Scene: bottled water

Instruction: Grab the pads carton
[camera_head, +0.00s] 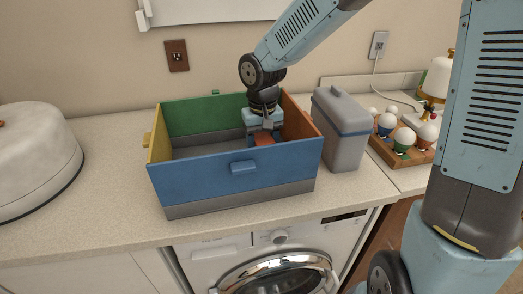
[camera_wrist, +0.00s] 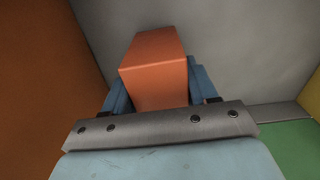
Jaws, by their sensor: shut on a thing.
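The pads carton (camera_wrist: 154,65) is an orange box, seen in the wrist view between the two blue fingers of my gripper (camera_wrist: 155,88). My gripper is shut on it, with one finger at each side. In the head view the gripper (camera_head: 264,135) reaches down inside the open coloured crate (camera_head: 235,180), near its right end. Only a small orange patch of the carton (camera_head: 264,139) shows there; the crate's blue front wall hides the rest. I cannot tell whether the carton touches the crate floor.
A grey lidded container (camera_head: 341,130) stands close to the crate's right side. Farther right is a wooden tray (camera_head: 378,153) with several egg-like items in cups. A large white domed lid (camera_head: 35,160) is at the left. The counter (camera_head: 110,165) is clear between dome and crate.

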